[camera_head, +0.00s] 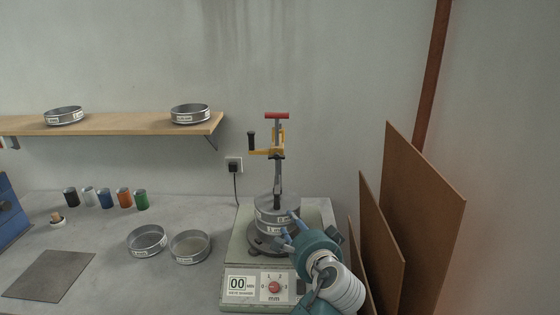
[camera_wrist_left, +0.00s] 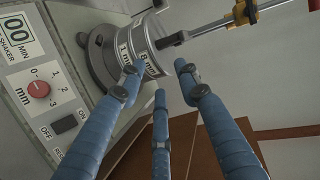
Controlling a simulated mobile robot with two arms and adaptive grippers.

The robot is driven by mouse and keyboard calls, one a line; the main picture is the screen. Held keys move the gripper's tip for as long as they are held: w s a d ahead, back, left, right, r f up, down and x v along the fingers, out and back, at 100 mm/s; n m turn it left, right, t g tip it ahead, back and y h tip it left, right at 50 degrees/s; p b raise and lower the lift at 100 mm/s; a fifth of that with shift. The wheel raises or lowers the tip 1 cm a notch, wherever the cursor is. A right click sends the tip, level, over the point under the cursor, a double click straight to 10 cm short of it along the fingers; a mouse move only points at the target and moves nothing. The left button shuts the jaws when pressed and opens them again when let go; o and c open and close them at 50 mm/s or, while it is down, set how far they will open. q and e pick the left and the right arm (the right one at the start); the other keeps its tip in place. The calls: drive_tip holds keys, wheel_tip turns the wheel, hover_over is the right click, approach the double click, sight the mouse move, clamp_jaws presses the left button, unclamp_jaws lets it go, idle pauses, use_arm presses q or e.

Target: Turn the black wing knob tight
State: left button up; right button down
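The sieve stack (camera_head: 265,217) stands on the sieve shaker (camera_head: 240,262); in the left wrist view the stack (camera_wrist_left: 142,52) is at the upper middle. A yellow clamp (camera_head: 265,153) on a rod rises above it, with a black upright grip (camera_head: 252,138) and a red crossbar (camera_head: 277,115). A black piece (camera_wrist_left: 172,40) sits at the stack's top. Small dark knobs show at the stack's base, one at its left (camera_head: 253,241). I cannot tell which black part is the wing knob. My left gripper (camera_head: 285,228) is open beside the stack's right side; its three blue fingers (camera_wrist_left: 158,78) are spread and empty.
Brown boards (camera_head: 410,205) lean against the wall at the right, close to my left arm. Two loose sieves (camera_head: 190,247) lie left of the shaker. Several coloured cans (camera_head: 105,198) and a grey plate (camera_head: 50,275) are farther left. A wooden shelf (camera_head: 110,125) carries two sieves.

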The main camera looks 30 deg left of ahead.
sight(278, 158)
use_arm(q)
wheel_tip(278, 158, up, 14)
drive_tip(key=w+y, duration=0.2)
drive_tip(key=y, duration=0.1)
drive_tip(key=shift+t, duration=0.3)
drive_tip(key=p+x, duration=0.1)
drive_tip(key=x, duration=0.2)
drive_tip(key=p+x, duration=0.1)
drive_tip(key=x, duration=0.2)
drive_tip(key=p+x, duration=0.2)
drive_tip(key=x, duration=0.2)
drive_tip(key=shift+s+a+f, duration=0.15)
drive_tip(key=shift+s+a, duration=0.2)
drive_tip(key=shift+w+a+f, duration=0.15)
drive_tip(key=shift+w+a, duration=0.1)
drive_tip(key=shift+a, duration=0.1)
clamp_jaws()
